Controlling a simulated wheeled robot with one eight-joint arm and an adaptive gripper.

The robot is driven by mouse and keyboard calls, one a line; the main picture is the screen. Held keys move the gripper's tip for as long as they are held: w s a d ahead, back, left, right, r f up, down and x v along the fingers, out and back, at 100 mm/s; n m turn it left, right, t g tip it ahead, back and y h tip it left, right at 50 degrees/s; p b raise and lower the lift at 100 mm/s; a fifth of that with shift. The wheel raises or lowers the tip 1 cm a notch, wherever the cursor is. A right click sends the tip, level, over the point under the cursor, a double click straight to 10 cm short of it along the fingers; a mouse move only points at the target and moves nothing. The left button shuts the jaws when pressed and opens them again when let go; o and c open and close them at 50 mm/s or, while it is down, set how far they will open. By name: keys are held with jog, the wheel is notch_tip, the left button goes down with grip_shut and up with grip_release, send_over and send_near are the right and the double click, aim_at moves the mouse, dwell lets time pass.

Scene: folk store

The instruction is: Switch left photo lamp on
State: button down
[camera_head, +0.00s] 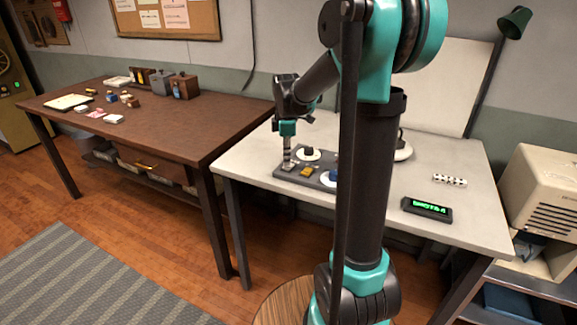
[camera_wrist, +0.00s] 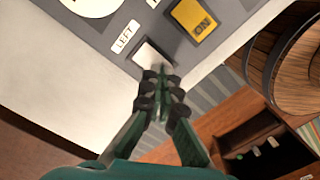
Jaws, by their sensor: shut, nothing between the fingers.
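A grey control panel (camera_head: 325,182) lies on the white table. In the wrist view the panel (camera_wrist: 100,32) shows a "LEFT" label (camera_wrist: 125,36) beside a pale, unlit rocker switch (camera_wrist: 150,54). Next to it is a yellow switch (camera_wrist: 195,18) reading "ON". My gripper (camera_head: 287,160) is shut and empty, pointing down at the panel's left end. In the wrist view its fingertips (camera_wrist: 161,76) are at the edge of the pale switch; I cannot tell whether they touch it. A dark green lamp head (camera_head: 514,22) shows at the upper right; no other lamp is clearly visible.
White round knobs (camera_head: 307,154) sit on the panel. A small green display (camera_head: 427,209) and a black-and-white patterned bar (camera_head: 450,180) lie to the right on the table (camera_head: 470,225). A brown table (camera_head: 190,128) with small items stands left. My arm hides the panel's right part.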

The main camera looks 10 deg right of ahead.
aim_at(287, 167)
jog(key=shift+f, duration=0.6)
dwell(0.3)
jog(key=shift+r, duration=3.55)
